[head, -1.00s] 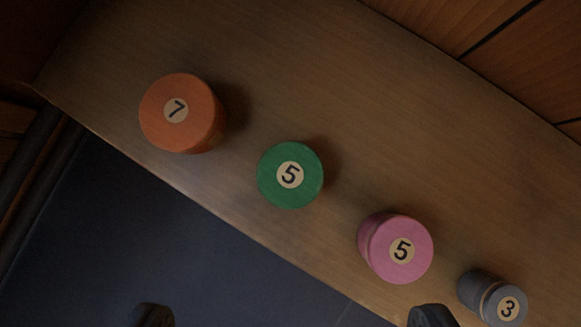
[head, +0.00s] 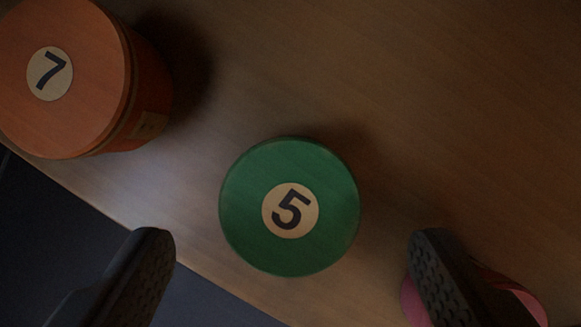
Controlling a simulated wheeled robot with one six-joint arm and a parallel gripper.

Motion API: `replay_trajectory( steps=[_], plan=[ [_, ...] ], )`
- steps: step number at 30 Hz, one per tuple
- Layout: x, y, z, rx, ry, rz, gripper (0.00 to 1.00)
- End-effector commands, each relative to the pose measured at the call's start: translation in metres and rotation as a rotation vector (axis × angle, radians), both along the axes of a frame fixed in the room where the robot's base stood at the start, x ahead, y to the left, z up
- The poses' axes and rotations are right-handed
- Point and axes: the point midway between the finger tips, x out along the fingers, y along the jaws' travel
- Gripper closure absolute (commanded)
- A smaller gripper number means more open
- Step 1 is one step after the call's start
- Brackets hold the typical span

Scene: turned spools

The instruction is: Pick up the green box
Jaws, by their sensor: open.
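The green box (head: 245,225) is a round green spool with a cream disc marked 5 on its top. It stands upright on the wooden surface, near the middle of the head view. My gripper (head: 292,250) is open and empty. Its two dark fingers are wide apart, one at the lower left and one at the lower right of the green spool. Neither finger appears to touch it. The fingertips show a little below the middle of its top.
An orange spool (head: 95,110) marked 7 stands at the upper left. A pink spool (head: 415,305) is partly hidden behind my right finger. The wooden shelf (head: 450,100) is clear at the upper right. Its edge drops to a dark area at the lower left.

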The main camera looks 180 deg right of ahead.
Motion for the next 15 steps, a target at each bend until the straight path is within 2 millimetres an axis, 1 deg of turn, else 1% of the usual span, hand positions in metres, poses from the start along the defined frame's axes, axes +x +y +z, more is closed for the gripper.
replay_trajectory(
  steps=[5,12,15],
  plan=[
    [0.005,0.0,-0.008,0.0,-0.001,0.0,0.24],
    [0.019,0.001,-0.036,0.0,0.001,-0.001,0.24],
    [0.023,0.001,-0.043,0.0,0.0,0.0,0.24]
  ],
)
